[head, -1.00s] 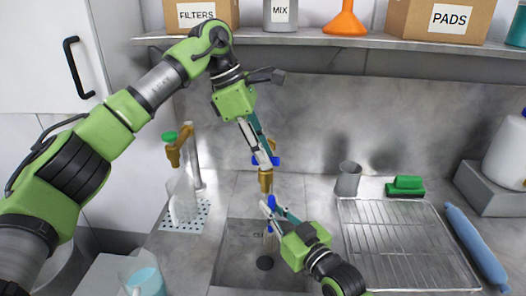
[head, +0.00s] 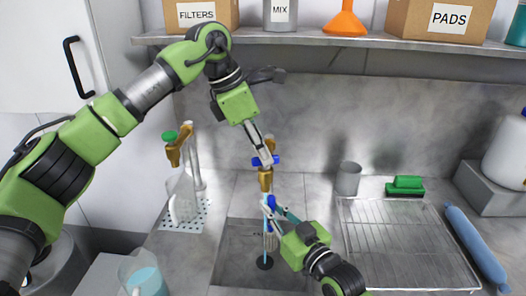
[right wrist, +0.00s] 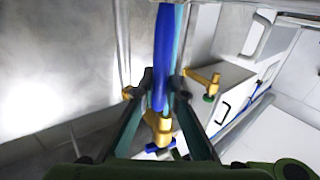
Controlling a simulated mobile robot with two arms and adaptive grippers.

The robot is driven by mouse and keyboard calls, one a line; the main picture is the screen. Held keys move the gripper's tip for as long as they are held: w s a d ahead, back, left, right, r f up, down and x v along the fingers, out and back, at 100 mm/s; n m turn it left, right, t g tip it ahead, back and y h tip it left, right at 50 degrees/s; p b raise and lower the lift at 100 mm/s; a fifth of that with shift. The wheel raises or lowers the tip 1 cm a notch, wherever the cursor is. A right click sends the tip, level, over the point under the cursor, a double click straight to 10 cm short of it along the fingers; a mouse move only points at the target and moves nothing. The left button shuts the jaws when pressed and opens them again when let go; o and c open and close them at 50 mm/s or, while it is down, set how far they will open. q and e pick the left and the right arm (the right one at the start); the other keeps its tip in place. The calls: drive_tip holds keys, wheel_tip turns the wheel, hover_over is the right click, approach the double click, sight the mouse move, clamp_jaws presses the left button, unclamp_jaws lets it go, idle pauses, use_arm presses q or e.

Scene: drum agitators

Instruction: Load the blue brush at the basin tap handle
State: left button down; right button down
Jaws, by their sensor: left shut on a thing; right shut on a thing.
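The brass basin tap (head: 265,180) with its blue handle (head: 275,160) stands behind the sink. My left gripper (head: 264,156) comes from above and is shut on the tap handle. My right gripper (head: 273,209) is shut on the blue brush (head: 270,203), just below the tap spout. The brush also shows between the fingers in the right wrist view (right wrist: 162,60), with the tap (right wrist: 158,127) behind it. A pale blue stream of water (head: 267,243) runs down to the drain. The fingers hide part of the brush.
The sink (head: 232,262) lies below. A second brass tap (head: 180,145) and a clear pitcher (head: 142,274) stand on the left. A shelf (head: 330,40) spans above.

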use_arm(q)
drive_tip(key=c, duration=2.1)
unclamp_jaws()
drive_tip(key=shift+c, duration=0.2)
drive_tip(key=shift+r, duration=0.1)
drive_tip(key=v, duration=1.2)
drive_tip(key=shift+a, duration=0.1)
